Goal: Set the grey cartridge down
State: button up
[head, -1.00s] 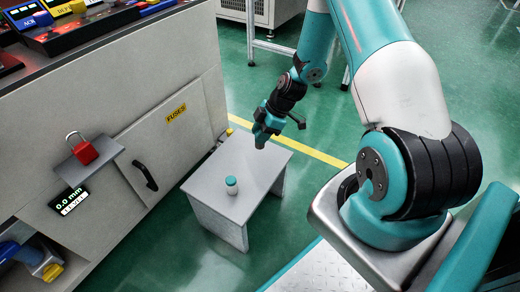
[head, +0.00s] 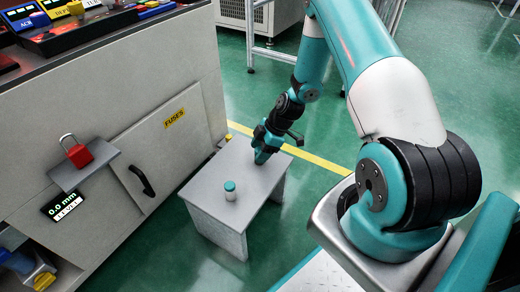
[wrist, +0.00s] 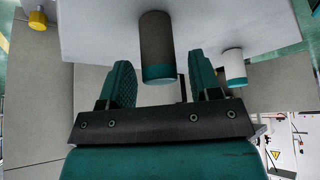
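The grey cartridge (wrist: 156,42) is a dark grey cylinder with a teal band at its near end. In the wrist view it appears to stand on the light grey table (wrist: 215,30), in line with the gap between my fingers. My gripper (wrist: 160,78) is open, with a visible gap between the right finger and the cartridge and a narrow one on the left. In the head view my gripper (head: 263,156) is low at the table's far right side (head: 205,190), and the cartridge cannot be made out there.
A white jar with a teal lid (head: 230,192) stands on the table, also in the wrist view (wrist: 233,62). A grey cabinet (head: 120,130) with a black handle (head: 142,180) and a shelf holding a red padlock (head: 77,153) stands left. Open floor lies right of the table.

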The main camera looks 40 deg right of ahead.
jog(key=p+v, duration=0.5)
jog(key=v, duration=0.7)
jog(key=a+r+m+g, duration=0.1)
jog(key=a+r, duration=0.9)
jog(key=r, duration=0.2)
jog(key=s+a+r+m, duration=0.2)
jog(key=s+a+r, duration=0.2)
jog(key=a+r, duration=0.45)
jog(key=s+a+r+m, duration=0.1)
jog(key=s+a+r, duration=0.1)
jog(key=s, duration=0.3)
jog(key=s+a+r+m+g, duration=0.1)
jog(key=s+a+r, duration=0.2)
jog(key=s+a, duration=0.1)
jog(key=s+a+r+m+h, duration=0.1)
jog(key=s+a+r, duration=0.2)
jog(key=s, duration=0.4)
jog(key=shift+r, duration=0.25)
